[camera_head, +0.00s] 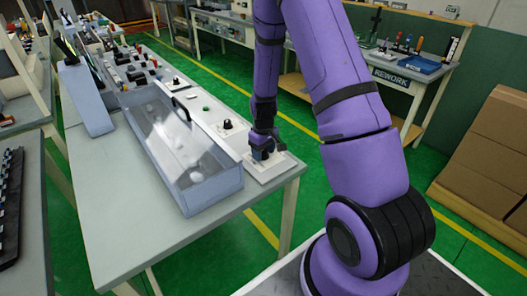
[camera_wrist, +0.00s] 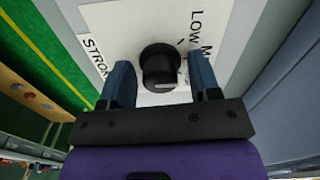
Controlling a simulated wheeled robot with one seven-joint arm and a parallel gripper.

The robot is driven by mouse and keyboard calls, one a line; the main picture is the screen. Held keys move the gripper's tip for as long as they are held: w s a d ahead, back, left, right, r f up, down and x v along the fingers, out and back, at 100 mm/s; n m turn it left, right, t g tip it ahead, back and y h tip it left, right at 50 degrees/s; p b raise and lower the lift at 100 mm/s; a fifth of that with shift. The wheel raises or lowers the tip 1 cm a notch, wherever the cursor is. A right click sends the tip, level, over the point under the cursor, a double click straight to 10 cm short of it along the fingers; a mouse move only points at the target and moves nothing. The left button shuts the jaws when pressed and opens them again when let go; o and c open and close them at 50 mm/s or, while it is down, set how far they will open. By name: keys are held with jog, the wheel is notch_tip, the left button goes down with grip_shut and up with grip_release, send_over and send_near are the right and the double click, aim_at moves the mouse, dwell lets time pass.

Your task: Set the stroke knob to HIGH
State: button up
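The stroke knob (camera_wrist: 158,62) is round and black and stands on a white label plate (camera_wrist: 112,20) in the wrist view. The plate reads "STROK…" at the left and "LOW M…" at the right; the rest of the lettering is cut off, and no HIGH mark shows. A pale mark shows on the knob's near side; I cannot tell its setting. My gripper (camera_wrist: 162,82) is open, with one blue finger on each side of the knob and visible gaps. In the head view my gripper (camera_head: 262,152) is over the plate (camera_head: 268,174) at the bench corner and hides the knob.
A clear-lidded box (camera_head: 195,180) with a black handle stands left of my gripper on the bench (camera_head: 120,215). Another black knob (camera_head: 227,124) sits farther back on the panel. A rework bench (camera_head: 400,75) and cardboard boxes (camera_head: 490,140) are at the right.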

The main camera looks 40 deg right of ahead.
jog(key=c, duration=0.8)
jog(key=shift+m, duration=0.3)
jog(key=m, duration=0.3)
jog(key=shift+m, duration=2.6)
jog(key=o, duration=0.9)
